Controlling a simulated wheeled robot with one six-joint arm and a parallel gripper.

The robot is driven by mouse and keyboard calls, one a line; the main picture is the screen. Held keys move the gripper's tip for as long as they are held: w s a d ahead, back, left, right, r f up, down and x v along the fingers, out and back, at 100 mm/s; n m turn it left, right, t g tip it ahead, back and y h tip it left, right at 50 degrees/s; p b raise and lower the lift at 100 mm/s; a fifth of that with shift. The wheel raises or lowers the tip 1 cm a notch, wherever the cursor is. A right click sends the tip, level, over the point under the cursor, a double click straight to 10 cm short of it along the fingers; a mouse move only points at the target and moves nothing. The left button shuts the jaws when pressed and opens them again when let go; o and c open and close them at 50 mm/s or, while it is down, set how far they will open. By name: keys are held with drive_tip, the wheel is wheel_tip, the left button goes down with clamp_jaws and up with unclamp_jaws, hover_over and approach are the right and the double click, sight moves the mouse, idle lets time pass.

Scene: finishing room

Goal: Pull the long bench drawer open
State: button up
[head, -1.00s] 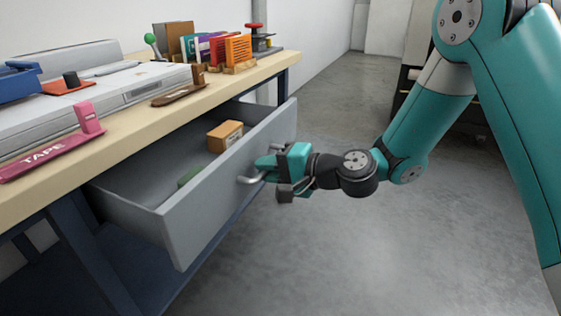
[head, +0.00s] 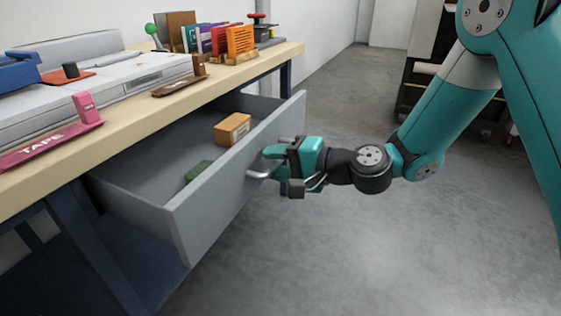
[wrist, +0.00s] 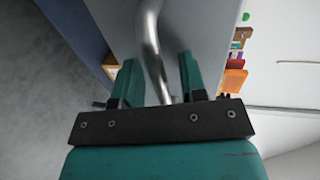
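The long bench drawer (head: 222,192) is grey and stands well out from under the bench top, with its inside showing in the head view. Its curved metal handle (head: 262,174) is on the front face. My gripper (head: 268,162) is at the handle. In the wrist view, the handle (wrist: 154,50) runs between my two teal fingers (wrist: 160,85), with visible gaps beside it, so the gripper looks open around it.
An orange-brown box (head: 232,129) and a green item (head: 198,171) lie in the drawer. The wooden bench top (head: 130,125) carries a pink tape holder (head: 50,146), a grey machine and upright coloured items. Grey floor (head: 400,250) is clear to the right.

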drive_tip(key=b+v, duration=0.7)
drive_tip(key=v, duration=1)
drive_tip(key=shift+s+b, duration=0.15)
drive_tip(key=shift+b, duration=0.25)
drive_tip(key=shift+d, duration=0.15)
drive_tip(key=s+a+f+n+g+h, duration=0.2)
drive_tip(key=s+n+g+h, duration=0.25)
drive_tip(key=s+n, duration=0.35)
drive_tip(key=s+a+f+n+g+h, duration=0.25)
drive_tip(key=s+n+h, duration=0.25)
drive_tip(key=s, duration=0.4)
wheel_tip(320, 180, up, 37)
drive_tip(key=p, duration=3.7)
drive_tip(key=shift+d+r+g+p, duration=0.2)
drive_tip(key=shift+d+g+p, duration=0.1)
drive_tip(key=shift+g+p, duration=0.1)
